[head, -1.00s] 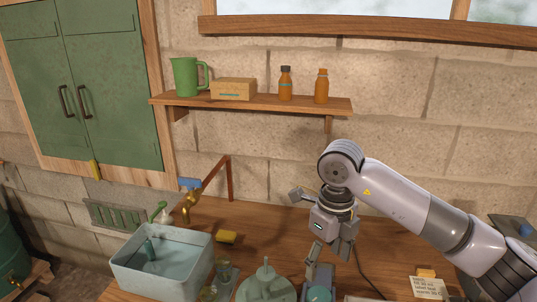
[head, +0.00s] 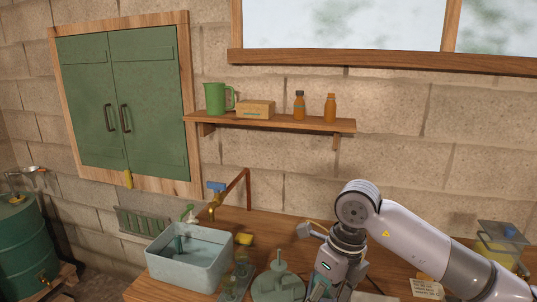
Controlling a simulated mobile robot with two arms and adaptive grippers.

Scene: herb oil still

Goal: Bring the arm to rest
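My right arm comes in from the right, bent over the wooden bench. Its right gripper (head: 328,292) points down near the bottom edge of the head view, to the right of a grey-green still lid or vessel (head: 277,283). Its fingers look spread apart, with nothing seen between them; the tips are close to the picture's edge and partly cut off. My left gripper is not in view.
A pale basin (head: 188,270) of water stands at the bench's left, with a brass tap (head: 214,205) and yellow sponge (head: 244,239) near it. A wall shelf (head: 275,122) holds a green jug (head: 215,98), a box and two amber bottles. A note (head: 427,289) lies at right.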

